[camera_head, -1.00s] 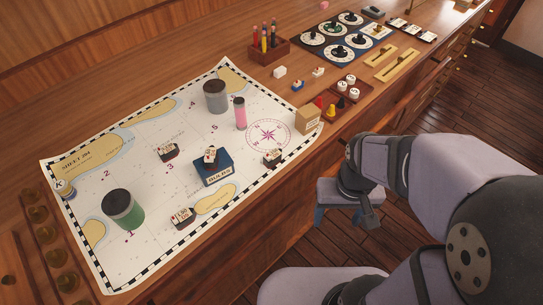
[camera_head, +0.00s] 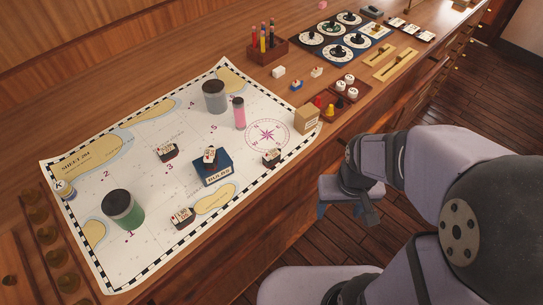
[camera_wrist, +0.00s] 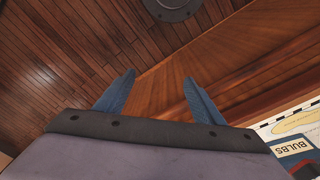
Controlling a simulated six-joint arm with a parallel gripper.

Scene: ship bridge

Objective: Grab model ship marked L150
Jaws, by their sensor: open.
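Several small dark model ships with white lettered cards stand on the chart: one at upper left (camera_head: 168,152), one on top of the blue BULBS box (camera_head: 211,156), one by the compass rose (camera_head: 272,157) and one near the front edge (camera_head: 182,217). Their card lettering is too small to read surely, so I cannot tell which is L150. My gripper (camera_head: 347,217) is open and empty, off the counter's front edge, to the right of the ships. In the wrist view its blue fingers (camera_wrist: 158,82) are spread with nothing between; no ship is clearly seen there.
The chart (camera_head: 125,180) also holds a green jar (camera_head: 123,210), a grey jar (camera_head: 215,97) and a pink cylinder (camera_head: 239,113). A cardboard box (camera_head: 307,119) stands at its right corner. The BULBS box also shows in the wrist view (camera_wrist: 292,146). Floor lies below my gripper.

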